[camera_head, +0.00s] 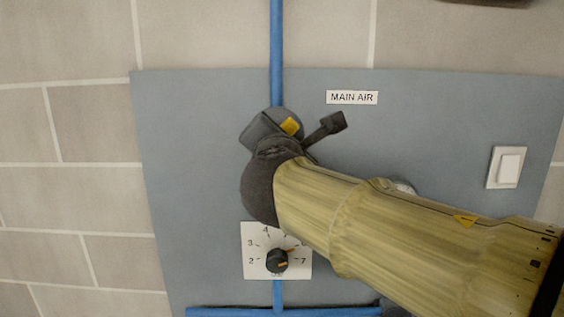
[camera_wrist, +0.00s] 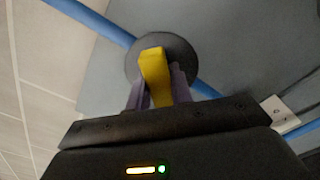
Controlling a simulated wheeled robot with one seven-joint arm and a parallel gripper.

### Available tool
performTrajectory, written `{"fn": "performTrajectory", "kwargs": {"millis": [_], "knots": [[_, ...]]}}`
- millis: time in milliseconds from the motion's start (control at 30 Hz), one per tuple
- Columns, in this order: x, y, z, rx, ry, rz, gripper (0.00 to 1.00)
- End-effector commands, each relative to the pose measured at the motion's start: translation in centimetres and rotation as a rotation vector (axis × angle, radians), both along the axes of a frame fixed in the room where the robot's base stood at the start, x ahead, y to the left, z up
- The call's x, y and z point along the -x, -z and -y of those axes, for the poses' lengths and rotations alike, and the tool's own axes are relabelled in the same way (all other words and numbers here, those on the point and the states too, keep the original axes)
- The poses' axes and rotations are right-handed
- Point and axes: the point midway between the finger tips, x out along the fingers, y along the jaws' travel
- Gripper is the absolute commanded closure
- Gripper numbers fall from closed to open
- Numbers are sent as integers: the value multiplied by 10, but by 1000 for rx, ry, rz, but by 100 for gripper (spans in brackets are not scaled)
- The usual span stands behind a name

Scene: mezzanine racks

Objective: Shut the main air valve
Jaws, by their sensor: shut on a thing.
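The main air valve (camera_wrist: 183,52) shows in the wrist view as a dark round body on a blue pipe (camera_wrist: 112,30). Its yellow handle (camera_wrist: 154,66) lies at an angle to the pipe, and its lower part is between my gripper's fingers (camera_wrist: 158,88). My gripper is shut on the handle. In the head view a small yellow part of the handle (camera_head: 290,126) shows beside my gripper, below and left of the "MAIN AIR" label (camera_head: 352,97). My arm and gripper hide much of the valve there.
A grey panel (camera_head: 200,190) on a block wall carries these parts. A dial with a black knob (camera_head: 277,260) sits below my wrist. A white switch (camera_head: 508,167) is at the right. A round fitting (camera_head: 403,188) is partly hidden behind my arm.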

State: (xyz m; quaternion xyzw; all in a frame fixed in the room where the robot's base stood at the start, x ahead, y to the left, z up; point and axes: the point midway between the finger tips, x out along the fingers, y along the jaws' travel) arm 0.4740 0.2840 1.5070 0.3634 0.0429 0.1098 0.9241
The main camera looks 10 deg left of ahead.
Motion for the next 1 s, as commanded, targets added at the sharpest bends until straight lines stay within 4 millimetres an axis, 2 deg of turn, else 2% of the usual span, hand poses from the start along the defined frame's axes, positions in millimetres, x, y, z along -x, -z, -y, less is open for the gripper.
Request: {"fn": "performTrajectory", "kwargs": {"millis": [33, 600, 1000], "knots": [[0, 8, 1, -46, 1, -9, 100], [-1, 11, 2, -562, -2, -135, 100], [-1, 9, 2, -782, -1, -191, 100]]}}
